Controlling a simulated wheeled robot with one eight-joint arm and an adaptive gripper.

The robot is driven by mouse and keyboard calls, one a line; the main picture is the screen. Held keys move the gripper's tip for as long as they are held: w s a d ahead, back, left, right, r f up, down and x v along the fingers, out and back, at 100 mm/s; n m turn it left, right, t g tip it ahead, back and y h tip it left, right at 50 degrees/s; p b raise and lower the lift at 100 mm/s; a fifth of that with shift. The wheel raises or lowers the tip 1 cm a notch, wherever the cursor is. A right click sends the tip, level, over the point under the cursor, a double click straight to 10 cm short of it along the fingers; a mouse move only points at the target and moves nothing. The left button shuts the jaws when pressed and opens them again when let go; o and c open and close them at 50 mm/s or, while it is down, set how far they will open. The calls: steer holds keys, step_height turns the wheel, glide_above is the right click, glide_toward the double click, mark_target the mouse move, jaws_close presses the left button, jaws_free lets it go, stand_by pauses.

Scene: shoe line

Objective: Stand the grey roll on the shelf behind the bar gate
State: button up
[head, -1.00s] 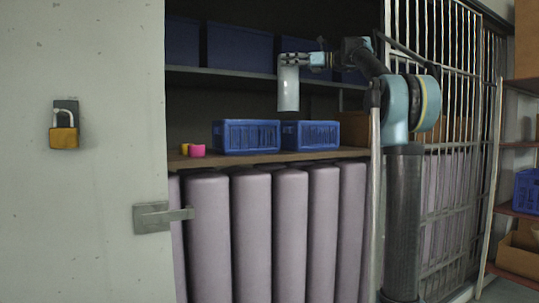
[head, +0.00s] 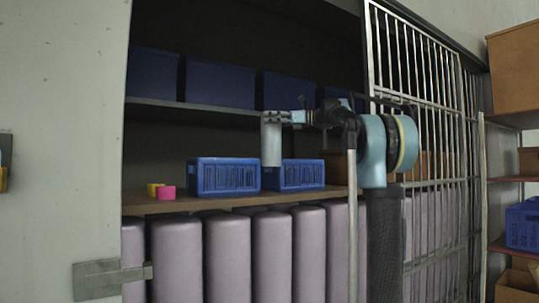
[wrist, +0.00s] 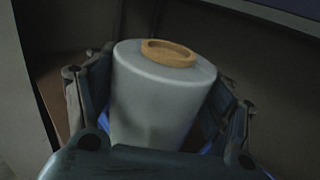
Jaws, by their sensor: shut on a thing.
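The grey roll (head: 271,142) is upright in my gripper (head: 272,118). In the head view it hangs in front of the gap between two blue crates, its lower end overlapping them in the picture. In the wrist view the roll (wrist: 165,95) stands between the fingers, with a tan core ring at its top. The shelf (head: 230,200) is a brown board in the opening of the cabinet. The bar gate (head: 440,150) is slid to the right, leaving the opening's left part uncovered. Whether the roll touches anything below cannot be told.
Blue crates (head: 224,177) and (head: 297,175) stand on the shelf, with pink (head: 166,192) and yellow (head: 153,189) small items at left. Bare board lies between them and the crates' front. Mauve rolls (head: 272,255) fill the space below. A latch (head: 108,279) juts out at left.

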mark_target(272, 146)
step_height(272, 146, down, 11)
steer(key=shift+f, duration=0.2)
stand_by(0.4)
steer(key=o, duration=2)
steer(key=shift+o, duration=0.2)
steer(key=s+d, duration=0.2)
steer(key=d, duration=0.9)
steer(key=shift+s+d, duration=0.15)
steer(key=shift+d, duration=0.25)
